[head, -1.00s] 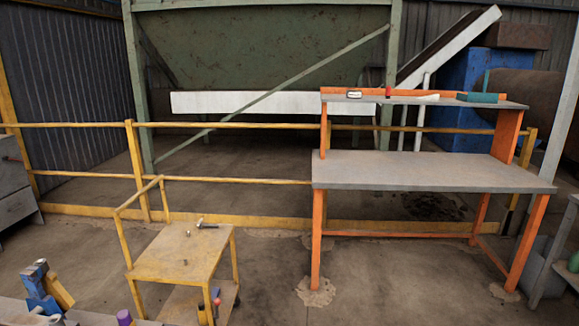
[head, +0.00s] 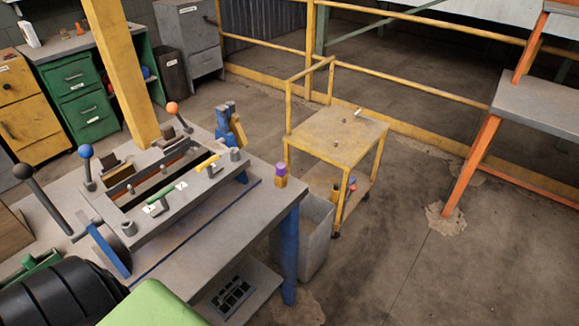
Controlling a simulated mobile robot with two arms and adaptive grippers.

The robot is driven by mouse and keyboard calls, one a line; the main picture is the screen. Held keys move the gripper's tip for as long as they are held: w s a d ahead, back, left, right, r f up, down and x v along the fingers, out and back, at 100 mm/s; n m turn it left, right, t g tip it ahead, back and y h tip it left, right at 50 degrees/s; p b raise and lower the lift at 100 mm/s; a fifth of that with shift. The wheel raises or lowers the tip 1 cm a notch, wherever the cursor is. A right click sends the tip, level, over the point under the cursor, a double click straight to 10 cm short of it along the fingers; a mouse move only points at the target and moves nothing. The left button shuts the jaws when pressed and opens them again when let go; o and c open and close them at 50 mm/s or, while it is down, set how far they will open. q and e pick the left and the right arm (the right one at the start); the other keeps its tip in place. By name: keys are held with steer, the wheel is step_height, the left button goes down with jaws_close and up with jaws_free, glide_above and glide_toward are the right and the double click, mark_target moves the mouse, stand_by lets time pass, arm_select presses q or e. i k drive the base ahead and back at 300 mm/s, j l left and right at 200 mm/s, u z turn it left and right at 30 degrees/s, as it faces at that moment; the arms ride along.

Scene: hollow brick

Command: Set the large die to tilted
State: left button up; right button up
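I cannot pick out a large die with certainty in the head view. A grey workbench (head: 240,209) on the left carries a machine with levers, slots and small coloured parts. A green bar (head: 160,194) and a yellow bar (head: 207,162) lie on the machine's front part. A purple-topped piece (head: 281,172) stands at the bench's right corner. A blue and yellow piece (head: 229,125) stands at the bench's far edge. Neither of my grippers is in view.
A yellow cart (head: 335,140) with small metal items stands past the bench, near a yellow railing (head: 425,125). A grey bin (head: 314,235) is beside the bench leg. An orange-legged table (head: 540,115) is at the right. The floor at lower right is clear.

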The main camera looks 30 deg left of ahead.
mark_target(135, 232)
steer(key=u, duration=1.7)
